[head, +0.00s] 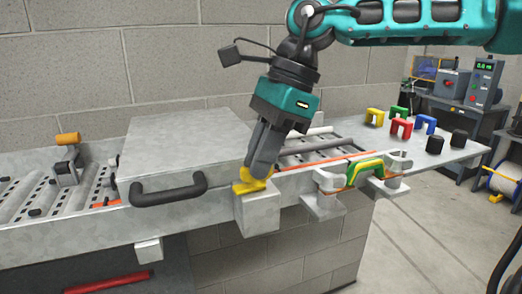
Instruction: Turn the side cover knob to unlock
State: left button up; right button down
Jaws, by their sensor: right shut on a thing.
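The side cover (190,150) is a pale grey slab with a black handle (168,189) on its front, lying over the roller row. The yellow knob (249,181) sits on top of a grey block (257,212) at the front edge, right of the handle. My right gripper (258,172) comes down from above, tilted, with its fingers shut on the yellow knob. The fingers hide part of the knob. My left gripper is not in view.
A green and yellow clamp piece (364,171) sits between grey brackets right of the knob. Several coloured U-shaped pieces (401,128) and black blocks (435,145) stand on the shelf at right. An orange-topped lever (68,140) stands at left. A brick wall closes the back.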

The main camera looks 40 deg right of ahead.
dwell(0.4)
jog(key=c, duration=1.1)
grip_release()
jog(key=shift+c, duration=0.2)
jog(key=v, duration=1.3)
jog(key=shift+s, duration=0.1)
